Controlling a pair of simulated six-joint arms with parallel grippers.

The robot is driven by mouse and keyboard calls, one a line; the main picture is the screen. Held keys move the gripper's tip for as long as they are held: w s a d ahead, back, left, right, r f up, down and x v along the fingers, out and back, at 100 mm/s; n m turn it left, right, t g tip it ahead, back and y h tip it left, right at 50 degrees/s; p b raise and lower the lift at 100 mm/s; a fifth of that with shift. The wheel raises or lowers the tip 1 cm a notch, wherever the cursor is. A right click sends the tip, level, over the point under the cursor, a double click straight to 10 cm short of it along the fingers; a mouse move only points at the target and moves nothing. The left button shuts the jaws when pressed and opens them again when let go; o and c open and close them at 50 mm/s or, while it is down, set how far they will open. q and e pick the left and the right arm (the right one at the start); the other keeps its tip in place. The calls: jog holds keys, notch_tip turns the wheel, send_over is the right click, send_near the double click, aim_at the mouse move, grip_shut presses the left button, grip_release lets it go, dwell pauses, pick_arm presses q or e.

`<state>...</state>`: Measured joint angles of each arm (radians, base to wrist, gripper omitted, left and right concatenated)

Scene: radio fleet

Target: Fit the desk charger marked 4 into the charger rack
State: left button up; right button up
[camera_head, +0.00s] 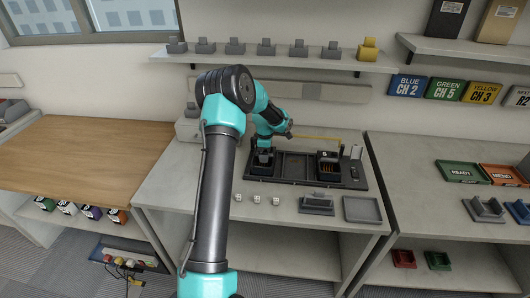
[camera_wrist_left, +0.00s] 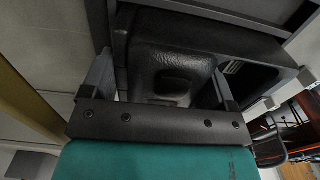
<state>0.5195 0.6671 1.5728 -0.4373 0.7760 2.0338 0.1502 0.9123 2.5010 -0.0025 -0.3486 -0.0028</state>
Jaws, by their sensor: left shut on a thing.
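The charger rack (camera_head: 293,182) is a dark, low frame on the middle table. My left gripper (camera_head: 265,146) reaches down over its left end. It is shut on a dark desk charger (camera_head: 263,158), which stands at the rack's left bay. I cannot tell if the charger is fully seated, and its mark is not legible. In the left wrist view the charger (camera_wrist_left: 172,62) is a black, textured body between the two fingers of the gripper (camera_wrist_left: 162,88). The rack's middle bay (camera_head: 294,165) looks empty. Another dark charger (camera_head: 328,158) with a white label stands in the right bay. My right gripper is out of view.
Several small white pieces (camera_head: 256,199), a grey cradle (camera_head: 317,203) and a grey tray (camera_head: 362,209) lie in front of the rack. A wall shelf (camera_head: 285,61) behind holds several grey chargers and a yellow one (camera_head: 367,49). The wooden table (camera_head: 85,150) at left is clear.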

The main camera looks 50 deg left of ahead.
pick_arm(q)
jog(key=o, duration=0.8)
jog(key=shift+o, duration=0.2)
notch_tip(320, 180, up, 12)
jog(key=shift+r, duration=0.15)
dwell(0.3)
